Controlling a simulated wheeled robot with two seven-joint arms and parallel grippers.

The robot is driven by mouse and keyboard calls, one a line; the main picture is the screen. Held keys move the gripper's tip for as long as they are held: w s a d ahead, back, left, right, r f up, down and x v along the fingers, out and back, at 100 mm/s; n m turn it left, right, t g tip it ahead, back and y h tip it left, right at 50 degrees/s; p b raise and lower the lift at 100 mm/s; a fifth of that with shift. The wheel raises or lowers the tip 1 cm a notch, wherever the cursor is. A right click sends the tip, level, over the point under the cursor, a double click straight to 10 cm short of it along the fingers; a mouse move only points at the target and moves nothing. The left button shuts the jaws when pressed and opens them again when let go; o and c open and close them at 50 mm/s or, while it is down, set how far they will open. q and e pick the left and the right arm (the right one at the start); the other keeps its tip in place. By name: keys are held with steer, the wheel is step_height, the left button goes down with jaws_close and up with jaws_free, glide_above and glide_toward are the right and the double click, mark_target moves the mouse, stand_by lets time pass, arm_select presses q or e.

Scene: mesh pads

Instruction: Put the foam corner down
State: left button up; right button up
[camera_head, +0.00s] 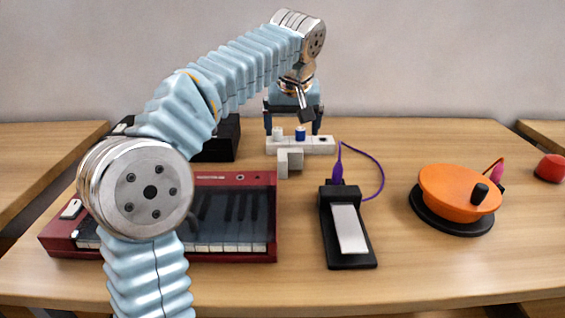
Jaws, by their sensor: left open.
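The foam corner (284,163) looks like a small pale grey-white L-shaped block. It appears to rest on the table, just in front of a white strip. My left arm arches over the table from the left, and my left gripper (292,129) points down behind the foam corner in the picture. Its two dark fingers are spread wide, one on each side, with no object visibly held between them. The foam corner appears apart from the fingers. My right gripper is not in view.
The white strip (322,145) carries small knobs, one blue. A red keyboard (262,217), partly hidden by my arm, lies at left; a dark box (225,140) stands behind it. A black pedal (347,257) with a purple cable and an orange disc (447,190) lie rightward. A red object (550,168) sits far right.

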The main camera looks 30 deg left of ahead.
mark_target(290, 149)
arm_select(q)
steer(key=x, duration=0.9)
steer(key=shift+s, duration=0.2)
steer(key=shift+c, duration=0.2)
steer(key=c, duration=1.1)
steer(key=shift+r, duration=0.15)
